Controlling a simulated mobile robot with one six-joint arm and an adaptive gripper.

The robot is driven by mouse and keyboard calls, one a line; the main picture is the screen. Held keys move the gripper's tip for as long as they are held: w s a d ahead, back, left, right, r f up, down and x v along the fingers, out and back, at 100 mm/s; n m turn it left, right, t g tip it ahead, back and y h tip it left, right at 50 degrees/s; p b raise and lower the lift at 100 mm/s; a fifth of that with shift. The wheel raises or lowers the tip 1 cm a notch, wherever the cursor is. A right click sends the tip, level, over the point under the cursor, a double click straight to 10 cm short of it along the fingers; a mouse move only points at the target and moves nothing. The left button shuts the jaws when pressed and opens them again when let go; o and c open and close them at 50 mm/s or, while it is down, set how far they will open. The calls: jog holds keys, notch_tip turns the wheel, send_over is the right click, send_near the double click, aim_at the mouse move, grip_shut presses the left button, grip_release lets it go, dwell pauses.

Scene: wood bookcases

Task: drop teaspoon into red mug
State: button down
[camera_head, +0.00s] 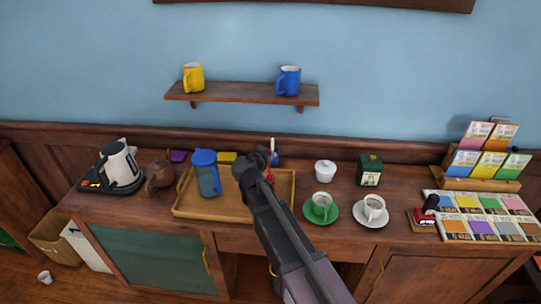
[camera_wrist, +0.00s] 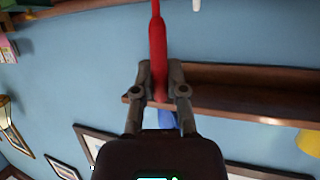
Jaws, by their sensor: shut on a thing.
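My gripper (camera_wrist: 159,75) is shut on a slender red thing (camera_wrist: 157,45), seen in the wrist view. It has a thick grip and a thin neck that leaves the frame, so its far end is hidden; it looks like the teaspoon's handle. In the head view my gripper (camera_head: 262,160) is over the back right of the wooden tray (camera_head: 235,214), and a bit of red (camera_head: 268,177) shows beside it. I cannot tell whether that is the held thing or part of a red mug. No red mug shows clearly; my arm hides part of the tray.
A blue-lidded pitcher (camera_head: 207,175) stands on the tray. A green cup (camera_head: 321,205), a white cup (camera_head: 374,208), a white lidded pot (camera_head: 325,171) and a dark green box (camera_head: 370,170) stand right. A kettle (camera_head: 119,163) is left. The wall shelf (camera_head: 240,93) holds yellow and blue mugs.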

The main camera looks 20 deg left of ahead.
aim_at(270, 175)
jog(key=shift+f+b, duration=2.55)
jog(key=shift+f, duration=0.2)
jog(key=c, duration=0.6)
grip_release()
jog(key=shift+s, duration=0.15)
